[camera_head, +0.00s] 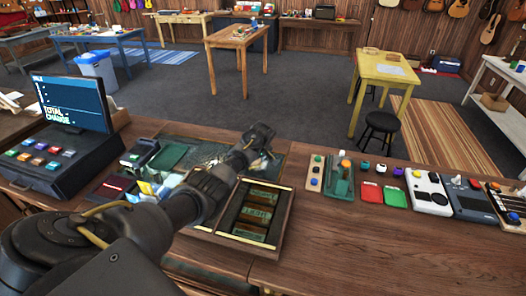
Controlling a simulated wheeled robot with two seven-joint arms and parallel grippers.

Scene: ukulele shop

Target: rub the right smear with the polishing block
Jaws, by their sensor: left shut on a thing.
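My left arm reaches in from the left across the counter. Its gripper (262,147) is low over the right part of a dark glass-like panel (280,150) set in the counter top. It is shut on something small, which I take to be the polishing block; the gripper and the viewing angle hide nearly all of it. A pale patch (257,165), perhaps the right smear, shows just below the gripper. I cannot tell whether the block touches it. More of the panel to the left is covered by my arm. My right gripper is not in view.
A wooden tray (285,236) with stacked banknotes lies just in front of the panel, under my arm. A cash register (62,150) stands left. Small coloured items, a green stand (342,180) and a white device (429,192) line the right counter. The front right counter is bare.

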